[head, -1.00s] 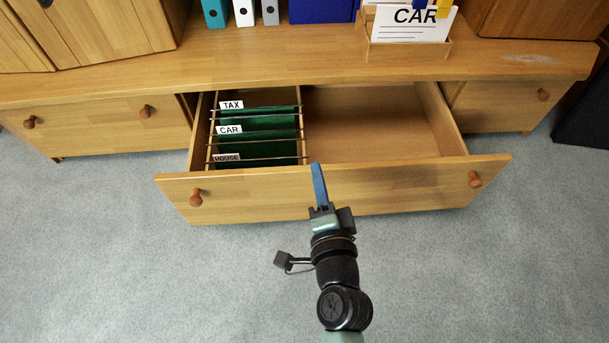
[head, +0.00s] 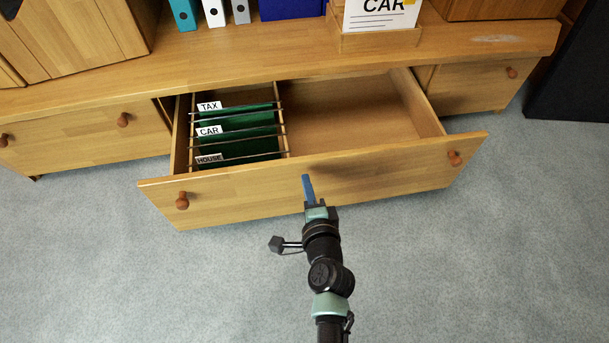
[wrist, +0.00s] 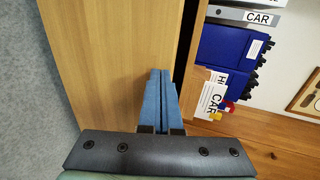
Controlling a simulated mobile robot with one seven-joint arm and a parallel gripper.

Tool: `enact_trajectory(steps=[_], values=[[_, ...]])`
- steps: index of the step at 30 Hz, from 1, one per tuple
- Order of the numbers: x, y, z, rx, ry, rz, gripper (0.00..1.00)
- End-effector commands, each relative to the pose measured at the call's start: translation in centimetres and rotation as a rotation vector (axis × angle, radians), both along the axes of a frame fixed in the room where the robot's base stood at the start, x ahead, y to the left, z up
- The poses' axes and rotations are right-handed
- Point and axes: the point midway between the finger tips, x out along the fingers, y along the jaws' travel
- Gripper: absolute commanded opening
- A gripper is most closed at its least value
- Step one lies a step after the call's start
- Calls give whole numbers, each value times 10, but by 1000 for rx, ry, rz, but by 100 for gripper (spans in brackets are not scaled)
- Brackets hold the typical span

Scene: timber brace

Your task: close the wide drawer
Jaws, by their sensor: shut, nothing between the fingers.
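The wide drawer (head: 240,194) stands pulled out of the low wooden cabinet in the head view, with a round brown knob near each end of its front. Green hanging files (head: 238,133) labelled TAX, CAR and HOUSE fill its left part; the right part is empty. My gripper (head: 306,178) is shut and empty, its blue fingers in front of the middle of the drawer front. In the wrist view the blue fingers (wrist: 160,85) point at the drawer front (wrist: 115,50). I cannot tell whether the fingertips touch the wood.
Smaller drawers (head: 80,143) flank the wide drawer and look shut. A wooden holder (head: 378,41) with a CAR card, and several binders (head: 213,12), stand on the cabinet top. A dark object (head: 570,80) stands at the right. Grey carpet in front is clear.

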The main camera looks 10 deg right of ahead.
Motion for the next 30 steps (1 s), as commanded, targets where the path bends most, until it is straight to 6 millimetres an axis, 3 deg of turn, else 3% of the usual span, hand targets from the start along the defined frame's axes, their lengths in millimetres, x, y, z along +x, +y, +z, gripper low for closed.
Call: enact_trajectory(steps=[3,9,30], values=[[17,0,0,-1,-2,0,0],[29,0,1,0,0,1,0],[37,0,2,-1,-1,0,0]])
